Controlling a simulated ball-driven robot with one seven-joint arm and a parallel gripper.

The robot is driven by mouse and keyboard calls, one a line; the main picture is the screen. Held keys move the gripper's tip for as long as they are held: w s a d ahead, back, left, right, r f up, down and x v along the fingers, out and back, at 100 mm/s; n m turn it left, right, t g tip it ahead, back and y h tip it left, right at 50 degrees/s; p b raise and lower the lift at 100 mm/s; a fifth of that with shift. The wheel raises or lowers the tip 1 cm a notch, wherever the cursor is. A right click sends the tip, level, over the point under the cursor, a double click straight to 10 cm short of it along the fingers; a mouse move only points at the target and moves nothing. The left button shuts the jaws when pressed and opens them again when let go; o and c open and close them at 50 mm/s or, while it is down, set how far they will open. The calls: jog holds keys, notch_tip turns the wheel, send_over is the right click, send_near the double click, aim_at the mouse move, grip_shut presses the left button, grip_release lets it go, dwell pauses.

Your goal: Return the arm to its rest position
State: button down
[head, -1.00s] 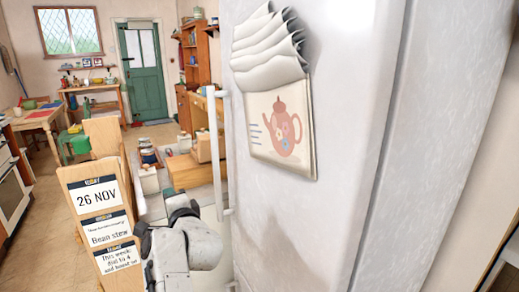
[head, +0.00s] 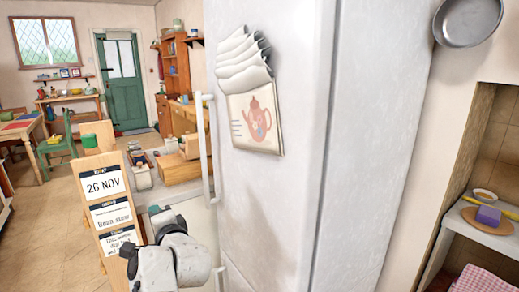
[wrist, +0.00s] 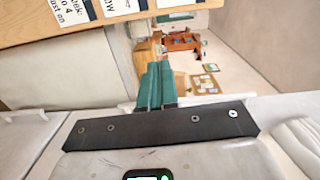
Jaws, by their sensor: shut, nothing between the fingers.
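My arm (head: 172,258), white with dark joints, is bent low in front of the fridge's left side in the head view. My gripper (wrist: 158,66) shows in the wrist view as two teal fingers lying together, shut and empty beyond a dark bar. Its fingers cannot be made out in the head view. In the wrist view, a wooden board with white cards (wrist: 100,12) lies across the top, beyond the fingertips.
A white fridge (head: 285,195) with a long handle (head: 205,150) fills the middle. A wooden sign stand (head: 107,205) is close left of my arm. A pan (head: 467,22) hangs at right above an alcove shelf (head: 475,232). Floor (head: 45,230) is open at left.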

jog(key=s+d+f+n+g+h, duration=0.1)
jog(key=d+f+n+h, duration=0.1)
jog(key=d+f, duration=0.6)
jog(key=d+f+n+g+h, duration=0.1)
jog(key=d+f, duration=0.4)
jog(key=d, duration=0.5)
jog(key=s+d+f+n+g+h, duration=0.2)
jog(key=s+d+f, duration=0.35)
jog(key=d, duration=0.35)
jog(key=s+d+f+n+g+h, duration=0.1)
jog(key=s+d+f+h, duration=0.1)
jog(key=s+d+f, duration=0.6)
jog(key=s+d+f+n+g+h, duration=0.2)
jog(key=s+d+f+g+h, duration=0.15)
jog(key=s+d, duration=1.1)
jog(key=s+d+g, duration=0.1)
jog(key=s+g, duration=0.1)
jog(key=s, duration=0.8)
jog(key=s+d+n+g, duration=0.1)
jog(key=s+d+g, duration=0.1)
jog(key=s, duration=0.8)
jog(key=shift+d+r+n, duration=0.25)
jog(key=shift+r+n, duration=0.05)
jog(key=shift+r, duration=0.1)
jog(key=shift+g, duration=0.25)
